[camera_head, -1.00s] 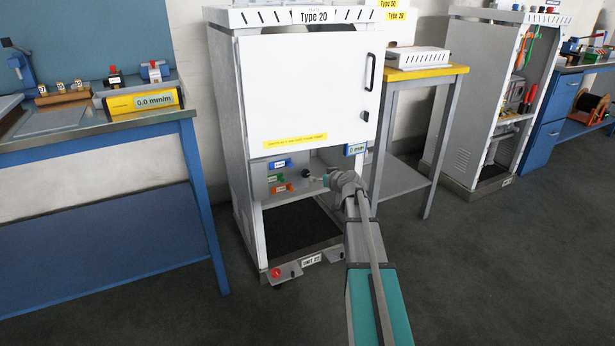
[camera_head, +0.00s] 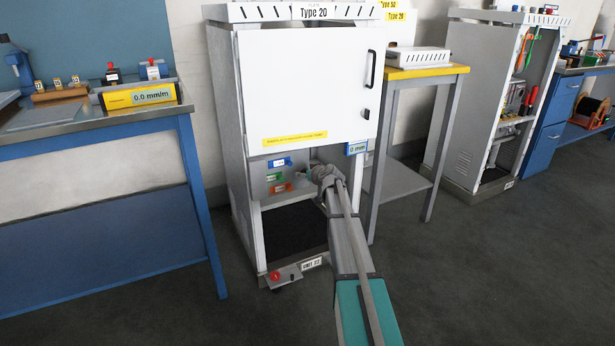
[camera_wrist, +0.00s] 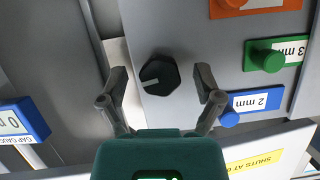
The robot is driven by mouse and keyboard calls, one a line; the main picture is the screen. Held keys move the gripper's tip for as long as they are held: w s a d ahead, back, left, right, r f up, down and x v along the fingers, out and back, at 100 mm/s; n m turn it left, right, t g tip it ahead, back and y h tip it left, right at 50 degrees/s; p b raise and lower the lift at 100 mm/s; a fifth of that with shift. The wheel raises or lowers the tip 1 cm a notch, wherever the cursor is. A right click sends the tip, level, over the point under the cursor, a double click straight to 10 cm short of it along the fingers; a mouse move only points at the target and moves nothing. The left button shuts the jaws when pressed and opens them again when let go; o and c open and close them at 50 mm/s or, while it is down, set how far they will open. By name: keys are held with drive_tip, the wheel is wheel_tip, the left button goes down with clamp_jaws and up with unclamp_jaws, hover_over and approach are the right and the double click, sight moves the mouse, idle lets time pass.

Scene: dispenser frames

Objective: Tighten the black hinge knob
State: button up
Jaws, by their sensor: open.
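The black hinge knob (camera_wrist: 159,76) shows in the wrist view, a faceted dark knob with a pale mark on its face, mounted on a grey panel. My gripper (camera_wrist: 163,88) is open, with one finger on each side of the knob and a visible gap on both sides. In the head view, my gripper (camera_head: 310,172) reaches into the lower opening of the white cabinet (camera_head: 300,85), and the knob is hidden there behind it.
Right of the knob in the wrist view are an orange block (camera_wrist: 240,6), a green knob (camera_wrist: 268,58) labelled 3 mm and a blue knob (camera_wrist: 229,118) labelled 2 mm. A blue-edged gap gauge (camera_wrist: 22,120) is at left. A yellow-topped table (camera_head: 425,72) stands beside the cabinet.

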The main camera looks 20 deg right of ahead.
drive_tip(key=c, duration=1.2)
drive_tip(key=shift+o, duration=0.2)
drive_tip(key=shift+d, duration=0.15)
